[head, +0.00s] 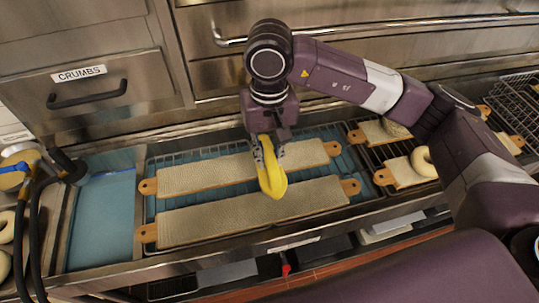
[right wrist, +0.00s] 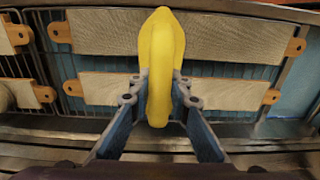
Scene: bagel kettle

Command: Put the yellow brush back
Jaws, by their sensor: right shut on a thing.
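My right gripper (head: 268,153) is shut on the yellow brush (head: 271,172) and holds it above the counter. The brush points down and toward the front in the head view. In the right wrist view the brush (right wrist: 160,62) stands lengthwise between the two fingers of the right gripper (right wrist: 158,90). Behind it are two long fabric-covered boards with orange end tabs, a back board (head: 215,174) and a front board (head: 235,212), lying on a wire rack. I cannot tell how high the brush is above them. My left gripper is not in view.
A blue bare surface (head: 102,225) lies left of the rack. Hoses and a fitting (head: 20,160) stand at the far left. More boards, with a bagel (head: 424,161) on one, lie at the right. A drawer labelled CRUMBS (head: 85,85) is behind.

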